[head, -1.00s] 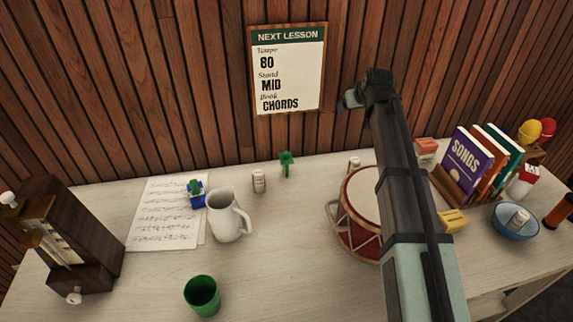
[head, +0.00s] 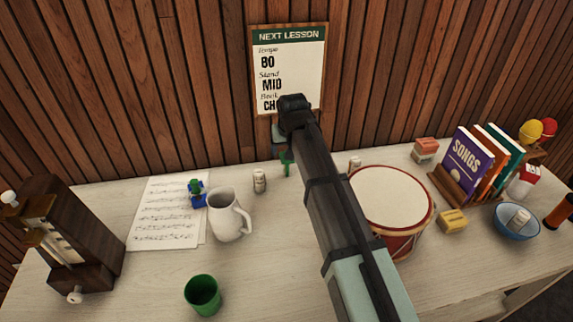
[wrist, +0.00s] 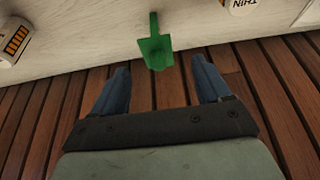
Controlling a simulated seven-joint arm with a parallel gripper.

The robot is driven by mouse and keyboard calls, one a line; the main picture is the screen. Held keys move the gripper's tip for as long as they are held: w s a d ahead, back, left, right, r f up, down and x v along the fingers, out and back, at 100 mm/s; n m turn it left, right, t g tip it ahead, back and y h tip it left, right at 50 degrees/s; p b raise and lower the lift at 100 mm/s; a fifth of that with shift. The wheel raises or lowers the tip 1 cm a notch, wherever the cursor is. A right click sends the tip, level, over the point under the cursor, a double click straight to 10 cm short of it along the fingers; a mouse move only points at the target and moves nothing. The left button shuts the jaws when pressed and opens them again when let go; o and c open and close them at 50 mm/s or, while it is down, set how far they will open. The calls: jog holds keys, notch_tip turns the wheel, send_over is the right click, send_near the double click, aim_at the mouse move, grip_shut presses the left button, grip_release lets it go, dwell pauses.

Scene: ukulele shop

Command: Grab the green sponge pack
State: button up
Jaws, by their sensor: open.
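A small green thing (head: 286,163) stands near the back edge of the table; I cannot tell whether it is the sponge pack. In the wrist view the green thing (wrist: 156,48) has a narrow stem and a wider flat part, and lies just beyond the gap between my fingers. My gripper (wrist: 163,78) is open with nothing between its fingers. In the head view my arm mostly hides the gripper, near the green thing. A blue and green item (head: 196,194) by the mug and a green cup (head: 202,295) are also in view.
Small white labelled containers (head: 259,181) (head: 355,163) stand on either side of the green thing. A white mug (head: 226,214) is to the left, a red drum (head: 395,205) to the right. The slatted wall rises close behind.

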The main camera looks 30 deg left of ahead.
aim_at(286, 161)
jog(key=shift+x, duration=4.9)
jog(key=shift+w+r, duration=0.1)
jog(key=shift+w, duration=0.05)
jog(key=shift+c, duration=0.2)
jog(key=c, duration=1)
jog(key=shift+r, duration=0.1)
